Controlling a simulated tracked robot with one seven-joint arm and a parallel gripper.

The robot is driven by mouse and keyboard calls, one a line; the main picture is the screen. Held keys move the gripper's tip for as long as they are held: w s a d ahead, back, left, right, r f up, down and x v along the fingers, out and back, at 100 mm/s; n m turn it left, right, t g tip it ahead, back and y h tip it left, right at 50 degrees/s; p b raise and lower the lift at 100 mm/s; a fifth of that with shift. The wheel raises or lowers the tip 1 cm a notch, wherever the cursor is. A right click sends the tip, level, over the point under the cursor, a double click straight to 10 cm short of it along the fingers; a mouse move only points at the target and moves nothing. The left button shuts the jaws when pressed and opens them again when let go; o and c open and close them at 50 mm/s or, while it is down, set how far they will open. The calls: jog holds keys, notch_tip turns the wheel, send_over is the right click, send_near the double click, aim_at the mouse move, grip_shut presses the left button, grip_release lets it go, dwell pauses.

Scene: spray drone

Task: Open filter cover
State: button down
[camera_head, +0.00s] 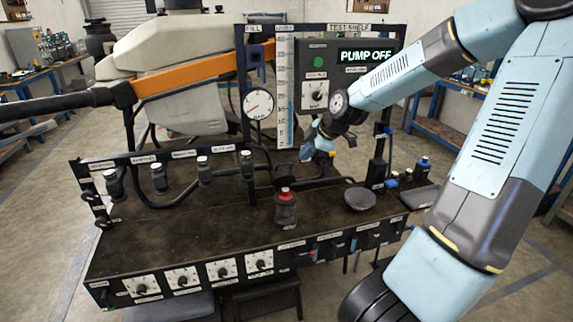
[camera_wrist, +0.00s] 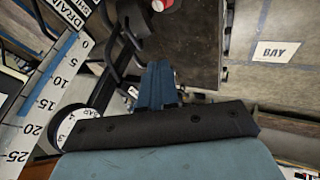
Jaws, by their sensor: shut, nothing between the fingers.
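My gripper (camera_head: 312,150) is in front of the test panel, above the back of the dark bench, just right of the tall white scale. In the wrist view its blue fingers (camera_wrist: 157,84) are together with nothing between them. A dark filter-like body with a red cap (camera_head: 286,191) stands upright on the bench, below and left of my gripper and apart from it. Its red top also shows at the upper edge of the wrist view (camera_wrist: 161,4). A black cylindrical fitting (camera_head: 287,175) is behind it on the pipe. No label marks which part is the filter cover.
The bench (camera_head: 200,235) has a row of nozzles (camera_head: 203,170) at left and knobs along its front. A round dish (camera_head: 359,199) and a blue-capped bottle (camera_head: 422,168) are at right. The gauge (camera_head: 257,103) and scale (camera_head: 284,95) stand close to my gripper. The panel reads PUMP OFF.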

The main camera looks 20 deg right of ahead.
send_near(283, 173)
jog(key=shift+s+a+f, duration=0.9)
jog(key=shift+s+a, duration=0.25)
jog(key=shift+s, duration=0.1)
jog(key=shift+w+d+f, duration=0.1)
jog(key=shift+w+f, duration=0.05)
jog(key=shift+w, duration=0.85)
jog(key=shift+w+f, duration=0.1)
jog(key=shift+w, duration=0.9)
